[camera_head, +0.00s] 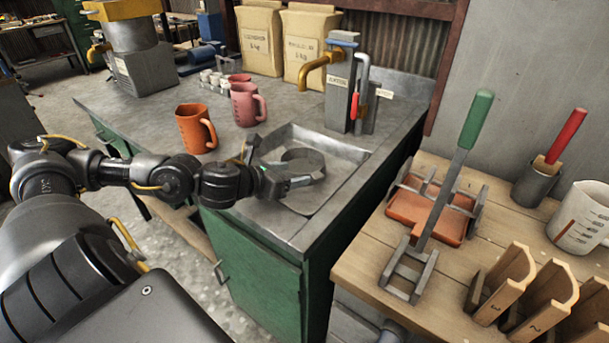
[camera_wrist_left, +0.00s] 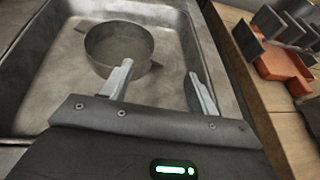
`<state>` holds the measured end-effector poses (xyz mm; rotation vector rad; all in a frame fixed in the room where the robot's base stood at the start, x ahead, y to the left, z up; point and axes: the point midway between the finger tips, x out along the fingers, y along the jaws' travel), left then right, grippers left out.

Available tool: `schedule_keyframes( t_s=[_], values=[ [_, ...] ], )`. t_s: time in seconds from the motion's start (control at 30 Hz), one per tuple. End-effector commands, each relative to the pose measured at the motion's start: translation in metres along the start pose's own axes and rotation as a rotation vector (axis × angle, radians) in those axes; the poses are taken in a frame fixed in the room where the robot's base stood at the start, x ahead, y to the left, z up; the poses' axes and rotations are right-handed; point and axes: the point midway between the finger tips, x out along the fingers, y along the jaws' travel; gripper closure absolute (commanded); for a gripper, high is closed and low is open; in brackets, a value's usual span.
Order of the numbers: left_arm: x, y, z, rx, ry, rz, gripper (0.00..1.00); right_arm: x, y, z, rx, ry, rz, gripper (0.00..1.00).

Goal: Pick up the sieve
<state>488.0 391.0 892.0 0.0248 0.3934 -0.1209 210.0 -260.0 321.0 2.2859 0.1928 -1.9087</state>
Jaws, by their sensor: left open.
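The sieve is a round, grey metal pan-like piece (camera_head: 303,157) in the sunken metal basin (camera_head: 345,150) of the workbench. In the left wrist view the sieve (camera_wrist_left: 118,43) sits on the basin floor, ahead and left of my fingers. My left gripper (camera_head: 298,183) is over the basin and partly covers the sieve in the head view. In the left wrist view my left gripper (camera_wrist_left: 161,70) is open and empty. Its left fingertip overlaps the sieve's near side in the picture; I cannot tell whether they touch. My right gripper is not in view.
A tap (camera_head: 322,70) stands behind the basin. An orange mug (camera_head: 194,130) and a pink mug (camera_head: 244,104) stand left of it. On the wooden table at right are a green-handled press (camera_head: 460,150), wooden holders (camera_head: 502,285) and a white measuring jug (camera_head: 582,218).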

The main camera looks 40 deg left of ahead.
Motion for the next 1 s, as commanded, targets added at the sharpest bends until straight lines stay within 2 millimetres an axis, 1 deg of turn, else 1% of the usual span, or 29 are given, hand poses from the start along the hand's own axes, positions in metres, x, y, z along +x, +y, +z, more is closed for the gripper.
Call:
schedule_keyframes(
  t_s=[0.03,0.07,0.2,0.3,0.37,0.53,0.7,0.8,0.93,1.0],
  values=[
    [0.003,0.000,-0.008,0.000,0.000,0.000,0.40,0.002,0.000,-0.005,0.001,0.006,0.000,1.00],
    [0.004,0.000,-0.010,0.000,0.000,0.000,0.40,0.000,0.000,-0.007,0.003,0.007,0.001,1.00],
    [0.005,-0.001,-0.011,0.000,-0.001,-0.001,0.40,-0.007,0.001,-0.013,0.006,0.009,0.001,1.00],
    [0.006,-0.001,-0.010,-0.001,-0.001,-0.002,0.40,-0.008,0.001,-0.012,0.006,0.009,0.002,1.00],
    [0.010,-0.001,-0.009,-0.003,-0.002,-0.002,0.40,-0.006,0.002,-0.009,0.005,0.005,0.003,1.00],
    [0.032,-0.002,-0.006,-0.006,-0.005,-0.004,0.40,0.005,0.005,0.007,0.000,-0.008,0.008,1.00],
    [0.054,-0.002,-0.008,-0.003,-0.003,-0.003,0.40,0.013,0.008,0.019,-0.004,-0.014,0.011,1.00],
    [0.059,-0.002,-0.009,-0.001,-0.002,-0.004,0.40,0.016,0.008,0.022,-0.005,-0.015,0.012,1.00],
    [0.061,-0.002,-0.010,0.000,-0.001,-0.003,0.40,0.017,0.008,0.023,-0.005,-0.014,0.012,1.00],
    [0.067,-0.002,-0.010,-0.002,-0.001,-0.003,0.40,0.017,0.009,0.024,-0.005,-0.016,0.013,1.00]
  ],
)
